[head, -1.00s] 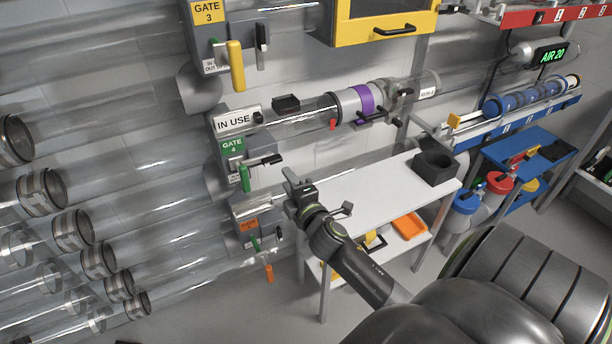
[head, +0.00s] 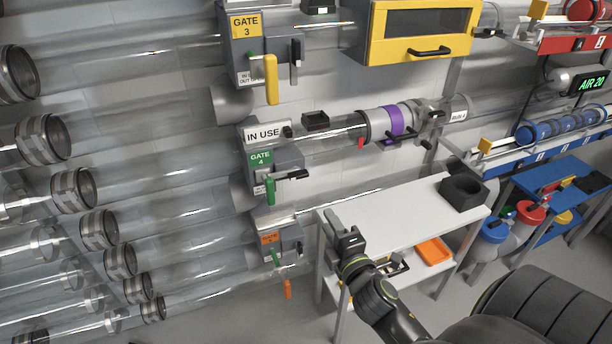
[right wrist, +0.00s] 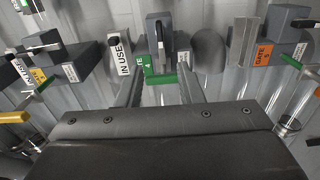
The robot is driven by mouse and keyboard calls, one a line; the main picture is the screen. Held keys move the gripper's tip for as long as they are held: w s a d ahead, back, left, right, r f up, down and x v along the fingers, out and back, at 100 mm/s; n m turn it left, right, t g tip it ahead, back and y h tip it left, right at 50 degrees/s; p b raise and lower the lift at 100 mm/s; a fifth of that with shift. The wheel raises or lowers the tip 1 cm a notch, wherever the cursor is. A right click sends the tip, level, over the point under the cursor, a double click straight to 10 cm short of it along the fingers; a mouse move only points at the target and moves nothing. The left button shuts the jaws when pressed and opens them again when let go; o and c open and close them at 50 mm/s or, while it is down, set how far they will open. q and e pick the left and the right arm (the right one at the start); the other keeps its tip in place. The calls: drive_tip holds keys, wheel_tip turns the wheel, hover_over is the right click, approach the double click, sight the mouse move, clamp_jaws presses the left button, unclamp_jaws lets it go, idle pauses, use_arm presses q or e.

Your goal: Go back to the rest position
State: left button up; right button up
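My right gripper (head: 340,228) is in front of the left end of the white table. The right wrist view shows its two fingers (right wrist: 160,88) spread, with nothing held between them. Beyond the fingers is the gate 4 unit (right wrist: 160,40) with its green handle (right wrist: 160,79). In the head view the green gate 4 handle (head: 270,190) hangs up and to the left of the gripper, clearly apart from it. My left gripper is not in view.
The white table (head: 400,215) carries a black open box (head: 464,192), with an orange tray (head: 433,251) below. Clear tubes (head: 150,130) fill the left. A yellow cabinet (head: 420,45) hangs above.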

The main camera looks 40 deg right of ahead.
drive_tip(key=s+d+f+m+g+y, duration=0.1)
drive_tip(key=s+f+m+g, duration=0.3)
drive_tip(key=f, duration=1.2)
drive_tip(key=s+f+m+g, duration=0.3)
drive_tip(key=s+f+g, duration=0.1)
drive_tip(key=f, duration=1.2)
drive_tip(key=s+a+f+m+g, duration=0.1)
drive_tip(key=s+f+m+g, duration=0.1)
drive_tip(key=s+f, duration=0.4)
drive_tip(key=s+a+f+m+g+y, duration=0.1)
drive_tip(key=s+a+f+m+g, duration=0.1)
drive_tip(key=s+f, duration=0.5)
drive_tip(key=s+a+f+m+g+y, duration=0.1)
drive_tip(key=s+f+m+g, duration=0.3)
drive_tip(key=s, duration=1.1)
wheel_tip(320, 180, down, 3)
drive_tip(key=shift+s+a+r+m, duration=0.2)
drive_tip(key=shift+a+m, duration=0.1)
drive_tip(key=shift+a, duration=0.2)
drive_tip(key=shift+s, duration=0.15)
